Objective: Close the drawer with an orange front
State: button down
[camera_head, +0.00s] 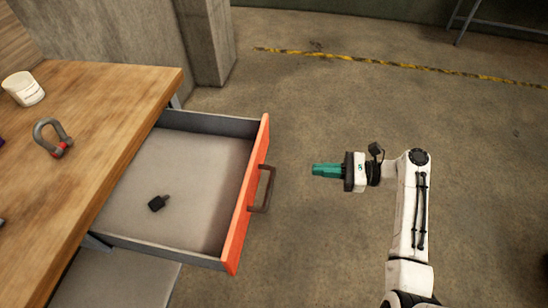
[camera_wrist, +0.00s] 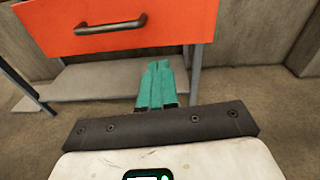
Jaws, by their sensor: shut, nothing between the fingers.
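The drawer with an orange front (camera_head: 246,198) is pulled out from under the wooden table in the head view. Its brown handle (camera_head: 264,189) faces right, toward my gripper. In the wrist view the orange front (camera_wrist: 176,22) fills the top, with the handle (camera_wrist: 110,25) left of centre. My gripper (camera_head: 314,170), with teal fingers, is shut and empty. It is to the right of the drawer, apart from the handle. In the wrist view the fingertips (camera_wrist: 158,64) show below the orange front.
The wooden table (camera_head: 110,110) carries a white cup (camera_head: 23,89) and a grey shackle with red ends (camera_head: 52,137). A grey lower shelf (camera_head: 120,278) is under the drawer. A concrete pillar (camera_head: 206,40) stands behind. The floor between drawer and gripper is clear.

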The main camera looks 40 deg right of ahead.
jog(key=d+r+m+t, duration=0.1)
jog(key=r, duration=0.1)
send_near(262, 153)
jog(key=x, duration=0.7)
jog(key=shift+d+f+b, duration=0.15)
jog(key=shift+f+b, duration=0.15)
jog(key=shift+f, duration=0.05)
jog(key=shift+w, duration=0.1)
jog(key=shift+w+a, duration=0.15)
jog(key=shift+a, duration=0.05)
jog(key=b+x, duration=0.1)
jog(key=x, duration=0.8)
jog(key=b+x, duration=0.1)
jog(key=x, duration=0.9)
jog(key=b+x, duration=0.2)
jog(key=x, duration=0.7)
jog(key=shift+a+r, duration=0.25)
jog(key=shift+r, duration=0.05)
jog(key=shift+w+a, duration=0.15)
jog(key=shift+w, duration=0.1)
jog(key=shift+w+r, duration=0.1)
jog(key=shift+r, duration=0.2)
